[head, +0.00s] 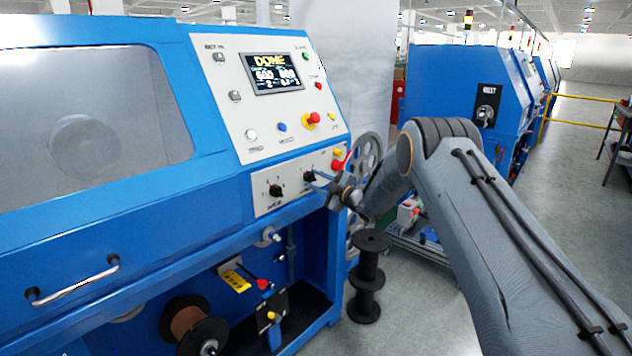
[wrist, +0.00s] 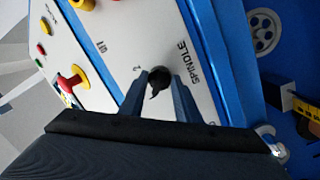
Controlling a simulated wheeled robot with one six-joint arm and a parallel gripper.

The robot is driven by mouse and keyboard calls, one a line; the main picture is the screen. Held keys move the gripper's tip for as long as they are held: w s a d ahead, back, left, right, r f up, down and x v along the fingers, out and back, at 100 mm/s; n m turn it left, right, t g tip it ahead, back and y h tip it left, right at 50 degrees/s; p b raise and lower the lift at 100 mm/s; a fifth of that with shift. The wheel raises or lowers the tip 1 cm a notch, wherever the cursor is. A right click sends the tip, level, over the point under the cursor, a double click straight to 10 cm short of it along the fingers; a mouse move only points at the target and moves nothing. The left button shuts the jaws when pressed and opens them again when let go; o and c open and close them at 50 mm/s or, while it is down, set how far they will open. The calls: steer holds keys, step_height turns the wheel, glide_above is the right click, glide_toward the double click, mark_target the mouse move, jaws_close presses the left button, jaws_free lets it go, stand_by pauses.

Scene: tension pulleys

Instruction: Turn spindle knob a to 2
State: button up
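Spindle knob a (wrist: 157,78) is a small black knob on the pale panel beside the printed word SPINDLE, with a "2" printed to its upper left in the wrist view. My gripper (wrist: 161,84) has its two blue fingers on either side of the knob, with the panel showing between them lower down. I cannot tell whether the fingers press on it. In the head view my gripper (head: 316,179) reaches in from the right to the right-hand of two black knobs (head: 308,176). The knob's exact pointer direction is unclear.
The other black knob (head: 275,190) is to the left on the same panel. Above are a red stop button on yellow (head: 313,119), several small buttons and a lit display (head: 275,73). A spoked wheel (head: 369,155) and dark spools (head: 368,262) stand close beside my arm.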

steer(key=shift+m, duration=0.4)
steer(key=m+b, duration=0.2)
steer(key=m, duration=0.1)
steer(key=shift+m+b, duration=0.3)
steer(key=shift+b, duration=0.05)
steer(key=m+g+b, duration=0.1)
steer(key=m, duration=0.3)
steer(key=m+g+b, duration=0.1)
steer(key=m, duration=0.3)
steer(key=shift+w+d+r, duration=0.1)
steer(key=shift+r, duration=0.05)
steer(key=shift+m+g, duration=0.3)
steer(key=shift+m, duration=1.8)
steer(key=o, duration=1)
steer(key=shift+d, duration=0.1)
steer(key=shift+o, duration=0.2)
